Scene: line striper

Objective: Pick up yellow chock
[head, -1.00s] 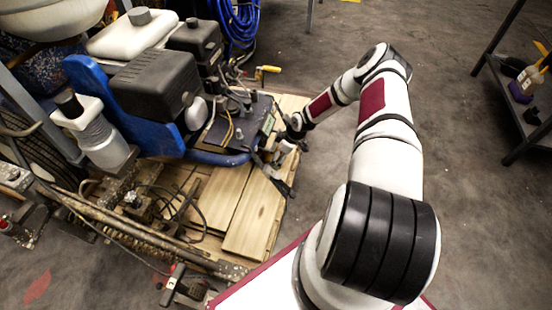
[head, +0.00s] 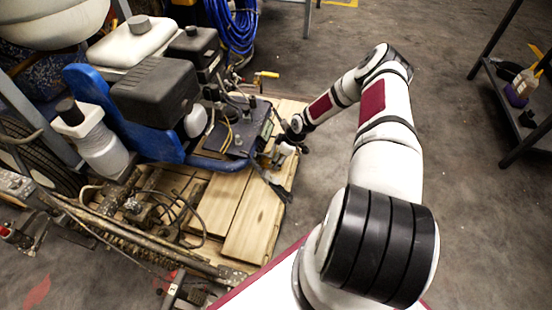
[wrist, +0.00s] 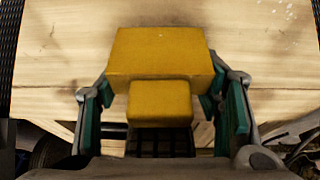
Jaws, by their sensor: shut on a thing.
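The yellow chock (wrist: 158,58) is a stepped block with a wide back part and a narrower front part. In the wrist view it sits between the green-padded fingers of my gripper (wrist: 160,92), which is shut on it. Pale wooden boards (wrist: 70,45) show behind and below it; I cannot tell whether it touches them. In the head view my gripper (head: 279,158) is at the right edge of the wooden pallet (head: 257,215), beside the line striper (head: 155,92).
The striper's blue frame (head: 222,160) and cables are close to the left of my gripper. A dark metal shelf (head: 532,135) with bottles stands at the far right. Blue hose (head: 232,22) hangs at the back. The grey floor right of the pallet is clear.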

